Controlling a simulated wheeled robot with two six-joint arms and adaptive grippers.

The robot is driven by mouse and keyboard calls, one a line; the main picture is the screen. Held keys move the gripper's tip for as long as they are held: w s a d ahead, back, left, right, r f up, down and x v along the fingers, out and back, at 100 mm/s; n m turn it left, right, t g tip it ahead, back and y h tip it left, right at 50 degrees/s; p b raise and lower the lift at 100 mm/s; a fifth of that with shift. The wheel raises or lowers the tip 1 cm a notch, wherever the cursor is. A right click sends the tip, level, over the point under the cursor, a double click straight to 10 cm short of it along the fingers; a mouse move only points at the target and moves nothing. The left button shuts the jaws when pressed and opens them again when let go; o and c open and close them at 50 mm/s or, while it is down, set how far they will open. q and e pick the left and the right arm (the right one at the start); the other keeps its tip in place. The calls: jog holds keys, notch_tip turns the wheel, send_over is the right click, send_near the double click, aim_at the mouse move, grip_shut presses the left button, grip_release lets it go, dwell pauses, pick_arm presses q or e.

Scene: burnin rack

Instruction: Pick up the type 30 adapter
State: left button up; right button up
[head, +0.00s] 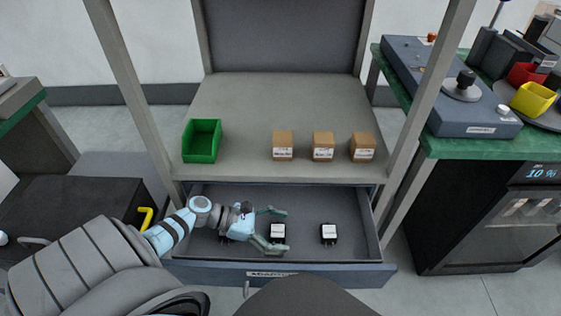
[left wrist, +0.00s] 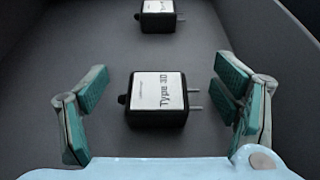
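A black adapter with a white label (head: 278,231) lies in the open drawer. In the left wrist view this adapter (left wrist: 158,98) has two metal prongs on its right, and its sideways label appears to read "Type 30". My left gripper (head: 279,228) is open, with its fingers apart on either side of this adapter; I see no clear contact. It also shows in the left wrist view (left wrist: 160,105). A second black adapter (head: 328,234) lies to the right in the drawer; an adapter (left wrist: 158,15) beyond the first shows a partly cut-off "Type" label. My right gripper is not in view.
The drawer (head: 320,268) has raised walls and sits below a grey shelf (head: 240,110). On the shelf stand a green bin (head: 201,141) and three brown boxes (head: 283,146) (head: 323,147) (head: 362,147). Rack posts rise on both sides. A dark object (head: 224,238) is partly hidden under my left arm.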

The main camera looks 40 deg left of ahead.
pick_arm(q)
jog(key=c, duration=1)
